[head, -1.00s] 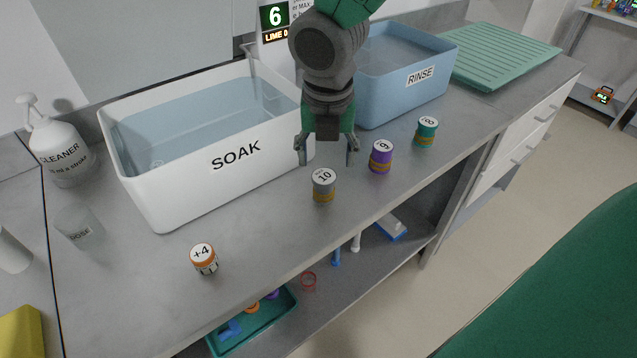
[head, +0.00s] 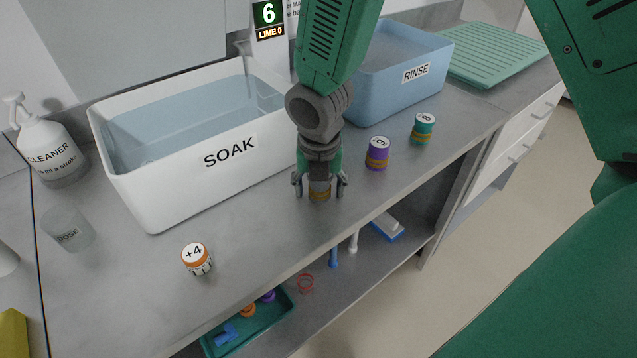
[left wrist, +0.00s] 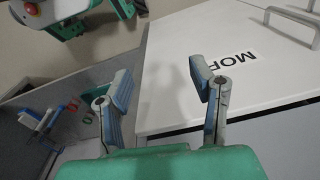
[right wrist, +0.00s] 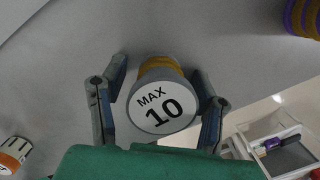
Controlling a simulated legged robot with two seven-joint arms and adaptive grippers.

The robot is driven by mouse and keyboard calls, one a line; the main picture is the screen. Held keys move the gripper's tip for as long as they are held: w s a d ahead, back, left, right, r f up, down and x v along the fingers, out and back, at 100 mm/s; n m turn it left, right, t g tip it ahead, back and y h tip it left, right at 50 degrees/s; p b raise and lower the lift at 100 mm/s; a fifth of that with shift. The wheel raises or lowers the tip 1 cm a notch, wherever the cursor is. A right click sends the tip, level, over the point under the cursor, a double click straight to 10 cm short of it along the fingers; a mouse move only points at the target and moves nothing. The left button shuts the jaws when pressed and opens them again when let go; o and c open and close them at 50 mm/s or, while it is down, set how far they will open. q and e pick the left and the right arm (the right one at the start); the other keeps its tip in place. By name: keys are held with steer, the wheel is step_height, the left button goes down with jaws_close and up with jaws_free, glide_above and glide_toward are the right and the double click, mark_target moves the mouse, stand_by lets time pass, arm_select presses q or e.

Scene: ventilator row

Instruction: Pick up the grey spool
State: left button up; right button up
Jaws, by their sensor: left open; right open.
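The grey spool (head: 319,190) stands upright on the bench in front of the white SOAK tub, with its top mostly hidden by my right gripper in the head view. In the right wrist view the grey spool (right wrist: 161,104) shows its white top marked "MAX 10" and a yellow-brown band. My right gripper (head: 320,187) is open above it, pointing down, with one finger on each side. In the right wrist view the fingers (right wrist: 160,88) stand apart from the spool with small gaps. My left gripper (left wrist: 160,85) is open and empty, away from the spool.
A purple spool (head: 377,154) and a teal spool (head: 423,129) stand to the right; an orange-and-white "+4" spool (head: 197,259) stands front left. The SOAK tub (head: 200,185) is close behind, the blue RINSE tub (head: 400,95) behind right. The bench's front edge is near.

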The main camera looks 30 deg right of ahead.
steer(key=c, duration=1.1)
steer(key=shift+r, duration=0.1)
steer(key=shift+c, duration=0.2)
